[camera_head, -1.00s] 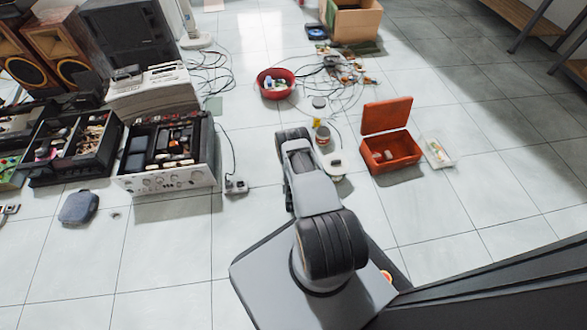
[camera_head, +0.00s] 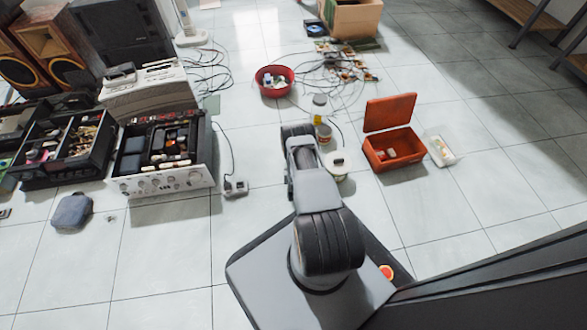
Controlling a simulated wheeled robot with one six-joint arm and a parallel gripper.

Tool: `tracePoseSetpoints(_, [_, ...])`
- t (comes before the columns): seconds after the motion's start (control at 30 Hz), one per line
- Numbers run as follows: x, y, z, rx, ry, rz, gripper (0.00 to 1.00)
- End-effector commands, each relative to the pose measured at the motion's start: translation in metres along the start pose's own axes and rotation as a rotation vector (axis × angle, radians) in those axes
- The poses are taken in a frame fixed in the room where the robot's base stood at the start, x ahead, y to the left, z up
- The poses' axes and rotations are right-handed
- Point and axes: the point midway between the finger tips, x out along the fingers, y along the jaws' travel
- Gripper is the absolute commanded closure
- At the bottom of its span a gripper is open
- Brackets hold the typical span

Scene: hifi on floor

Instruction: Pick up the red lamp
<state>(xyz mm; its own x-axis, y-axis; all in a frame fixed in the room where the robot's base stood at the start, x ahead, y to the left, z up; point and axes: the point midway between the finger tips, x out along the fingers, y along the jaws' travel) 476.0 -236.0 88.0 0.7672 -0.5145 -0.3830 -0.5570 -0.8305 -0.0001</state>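I cannot make out a red lamp for certain in the head view. The red things I see are a round red bowl (camera_head: 274,82) with small items in it and an open orange-red toolbox (camera_head: 394,146) with its lid up. My arm (camera_head: 316,190) rises from my base and reaches forward over the floor. My gripper does not show; the arm's far links hide whatever lies behind them.
An opened amplifier (camera_head: 165,181) and a black parts tray (camera_head: 62,165) lie at the left. Jars (camera_head: 319,106) and a white round container (camera_head: 338,165) stand just beyond my arm. Cables (camera_head: 336,84) spread behind. Bare tiles (camera_head: 480,200) lie at the right.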

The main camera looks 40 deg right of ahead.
Motion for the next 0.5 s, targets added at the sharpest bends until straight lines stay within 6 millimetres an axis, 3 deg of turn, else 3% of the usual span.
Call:
tracePoseSetpoints(0.07, [0.0002,0.0019,-0.0004,0.001,0.000,0.003,0.47])
tracePoseSetpoints(0.5, [-0.0001,0.0001,-0.0002,0.000,0.000,0.000,0.89])
